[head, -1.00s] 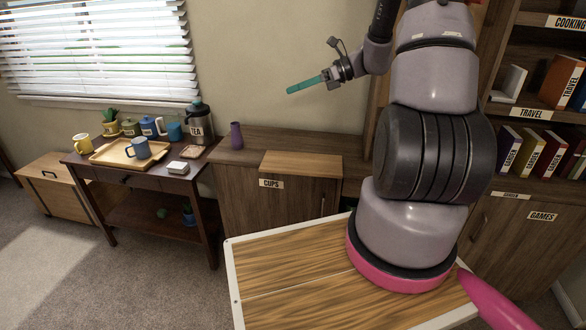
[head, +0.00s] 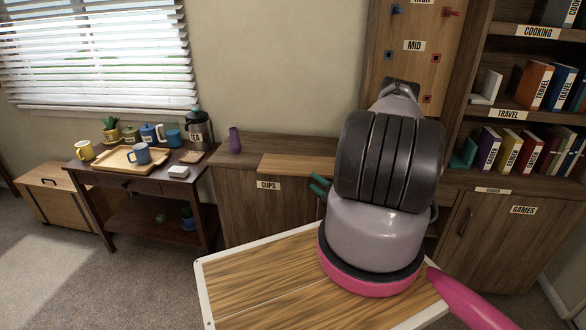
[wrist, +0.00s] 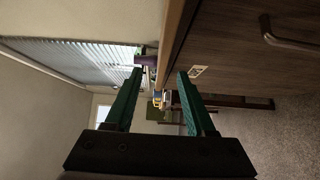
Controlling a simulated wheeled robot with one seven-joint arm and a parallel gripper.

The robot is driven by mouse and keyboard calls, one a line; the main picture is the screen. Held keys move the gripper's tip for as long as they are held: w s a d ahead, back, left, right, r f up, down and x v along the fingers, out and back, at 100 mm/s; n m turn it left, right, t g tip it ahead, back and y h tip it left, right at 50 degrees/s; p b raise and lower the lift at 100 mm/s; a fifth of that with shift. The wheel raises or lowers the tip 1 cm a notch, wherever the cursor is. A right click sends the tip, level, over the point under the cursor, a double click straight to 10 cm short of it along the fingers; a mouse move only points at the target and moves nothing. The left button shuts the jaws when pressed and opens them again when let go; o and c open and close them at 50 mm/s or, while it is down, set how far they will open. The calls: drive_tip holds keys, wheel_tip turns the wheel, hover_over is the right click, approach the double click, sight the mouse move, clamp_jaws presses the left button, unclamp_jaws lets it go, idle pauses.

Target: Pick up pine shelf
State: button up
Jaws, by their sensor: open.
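The pine shelf (head: 290,164) is a light wooden board lying flat on top of the dark cabinet, above the CUPS label. My arm hides its right end in the head view. My gripper (head: 319,184) has teal fingers and is at the board's front right, mostly hidden behind my arm. In the wrist view my gripper (wrist: 160,73) is open, with nothing between its fingers. The shelf's pale edge (wrist: 176,38) runs beyond the fingertips there. I cannot tell whether the fingers touch it.
A purple vase (head: 235,140) stands on the cabinet left of the board. A peg panel marked MID (head: 412,68) is on the wall behind my arm. A bookcase (head: 508,113) is at right. A side table (head: 120,180) with a tray and mugs is at left.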

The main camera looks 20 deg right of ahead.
sight(303, 175)
drive_tip(key=w, duration=0.3)
drive_tip(key=w+a, duration=0.1)
drive_tip(key=w, duration=0.3)
drive_tip(key=w+a, duration=0.1)
drive_tip(key=w, duration=0.2)
drive_tip(key=shift+w+a+f, duration=0.1)
drive_tip(key=shift+w+f, duration=0.05)
drive_tip(key=shift+f, duration=0.2)
clamp_jaws()
idle(1.0)
